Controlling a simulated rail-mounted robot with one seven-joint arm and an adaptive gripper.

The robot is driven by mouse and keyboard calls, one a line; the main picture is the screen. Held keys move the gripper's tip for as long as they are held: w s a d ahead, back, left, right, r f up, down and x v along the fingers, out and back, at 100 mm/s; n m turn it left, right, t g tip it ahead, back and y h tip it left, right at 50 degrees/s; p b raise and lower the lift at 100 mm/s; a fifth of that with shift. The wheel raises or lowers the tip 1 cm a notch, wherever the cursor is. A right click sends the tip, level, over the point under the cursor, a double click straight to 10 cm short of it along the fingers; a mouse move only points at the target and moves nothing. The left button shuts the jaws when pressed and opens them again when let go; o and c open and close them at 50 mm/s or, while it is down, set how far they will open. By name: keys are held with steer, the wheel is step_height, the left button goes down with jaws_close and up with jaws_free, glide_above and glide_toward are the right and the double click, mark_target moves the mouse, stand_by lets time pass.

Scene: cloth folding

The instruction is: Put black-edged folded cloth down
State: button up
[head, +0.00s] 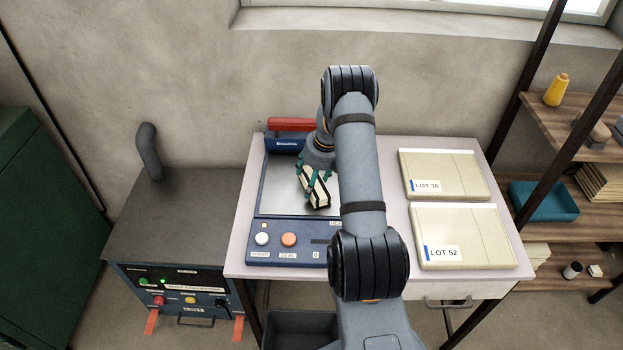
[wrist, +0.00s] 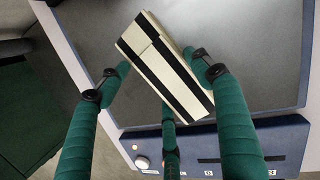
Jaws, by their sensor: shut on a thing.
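The black-edged folded cloth (head: 320,199) is a small cream bundle with black bands. In the wrist view the cloth (wrist: 150,47) sits tilted between the green padded fingers of my gripper (wrist: 158,62). In the head view my gripper (head: 316,187) is shut on the cloth over the grey plate of the blue sealing machine (head: 272,196). I cannot tell whether the cloth touches the plate. My arm hides the right side of the machine.
Two cream packs, LOT 36 (head: 442,170) and LOT 52 (head: 465,232), lie on the table (head: 398,262) at the right. The machine has a red handle (head: 291,124) at the back and buttons (head: 289,239) in front. A dark cabinet (head: 178,225) stands to the left.

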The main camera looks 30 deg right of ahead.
mark_target(308, 179)
steer(key=o, duration=1.5)
steer(key=shift+o, duration=0.5)
steer(key=b+v, duration=0.1)
steer(key=v, duration=1.1)
steer(key=p+x, duration=0.1)
steer(key=x, duration=1.1)
steer(key=shift+f, duration=0.25)
steer(key=shift+r, duration=2.05)
